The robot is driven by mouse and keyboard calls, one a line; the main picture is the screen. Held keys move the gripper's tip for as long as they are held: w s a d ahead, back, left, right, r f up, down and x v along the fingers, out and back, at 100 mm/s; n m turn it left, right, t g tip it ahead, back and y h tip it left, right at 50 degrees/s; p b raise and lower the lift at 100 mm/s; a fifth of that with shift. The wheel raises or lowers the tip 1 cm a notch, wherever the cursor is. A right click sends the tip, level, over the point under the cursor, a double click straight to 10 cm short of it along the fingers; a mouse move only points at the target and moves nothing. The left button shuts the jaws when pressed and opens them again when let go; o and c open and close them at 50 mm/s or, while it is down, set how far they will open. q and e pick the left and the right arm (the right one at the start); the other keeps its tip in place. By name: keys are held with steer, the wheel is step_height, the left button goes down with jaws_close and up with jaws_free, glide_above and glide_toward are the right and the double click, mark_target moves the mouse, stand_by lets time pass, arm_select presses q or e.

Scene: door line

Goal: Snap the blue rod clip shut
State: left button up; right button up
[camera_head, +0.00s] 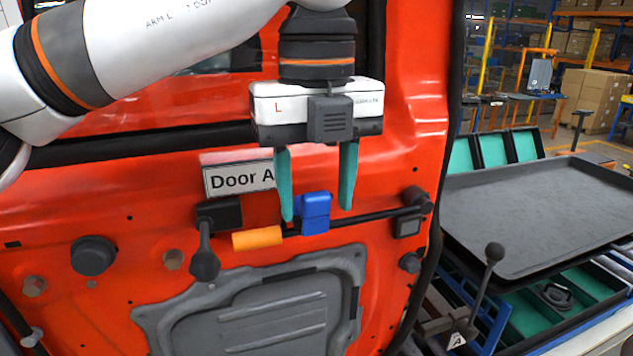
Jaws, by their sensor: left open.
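The blue rod clip (315,212) sits on a thin black rod (372,216) that runs across the red door (150,190). An orange sleeve (257,238) is on the rod to the left of the clip. My left gripper (318,209) points down with its two green fingers apart, one on each side of the clip. The fingers look clear of the clip, though depth is hard to judge. I cannot tell whether the clip's flap is fully closed. My right gripper is not in the view.
A "Door A" label (238,178) and a black lever (205,258) are left of the clip. A black latch (409,220) holds the rod's right end. A grey panel (260,317) lies below. A dark tray (540,215) and a black-knobbed lever (489,268) stand at right.

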arm_select(q)
steer(key=shift+w, duration=0.15)
steer(key=shift+c, duration=0.7)
steer(key=c, duration=0.9)
steer(key=shift+o, duration=0.2)
step_height(320, 180, down, 8)
steer(key=s+t+y+b, duration=0.2)
steer(key=t+y+b, duration=0.3)
steer(key=t+b, duration=1)
steer(key=shift+d+b, duration=0.35)
steer(key=shift+b, duration=8.45)
steer(key=o, duration=1)
steer(key=shift+r, duration=0.1)
